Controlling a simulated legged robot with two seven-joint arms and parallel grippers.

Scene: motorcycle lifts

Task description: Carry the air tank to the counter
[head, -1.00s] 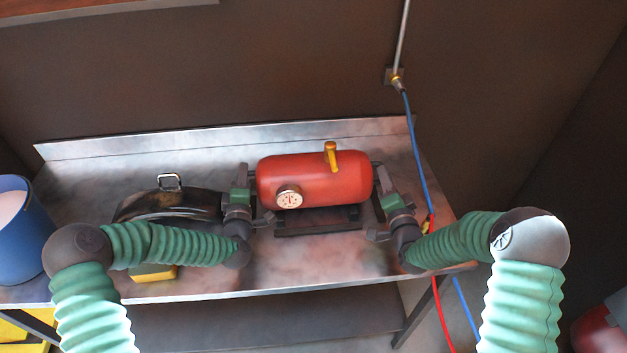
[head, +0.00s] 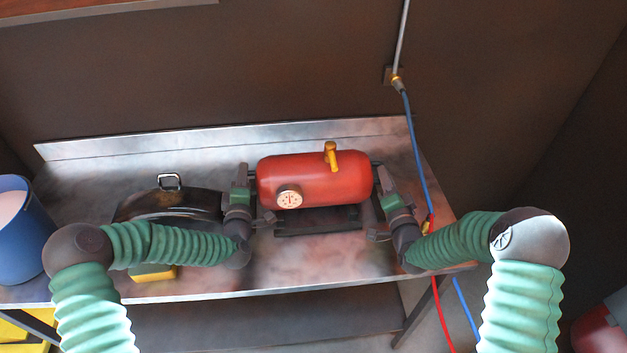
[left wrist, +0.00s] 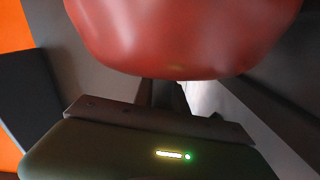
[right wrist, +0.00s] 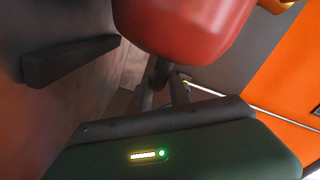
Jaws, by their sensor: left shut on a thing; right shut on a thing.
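The red air tank (head: 315,178) lies on its side over the metal counter (head: 300,262), with a round gauge and a yellow valve handle on it. A dark base shows below it; I cannot tell whether it touches the counter. My left gripper (head: 252,180) is shut at the tank's left end, and my right gripper (head: 377,178) is shut at its right end. The tank's red end fills the top of the left wrist view (left wrist: 180,35) and of the right wrist view (right wrist: 180,25). The exact grip points are partly hidden.
A black rounded case (head: 170,206) with a metal handle sits left of the tank. A yellow object (head: 154,273) is partly behind my left arm. A blue bucket (head: 22,235) stands at the far left. A blue hose (head: 417,150) hangs on the right, and a raised backsplash (head: 225,137) runs behind.

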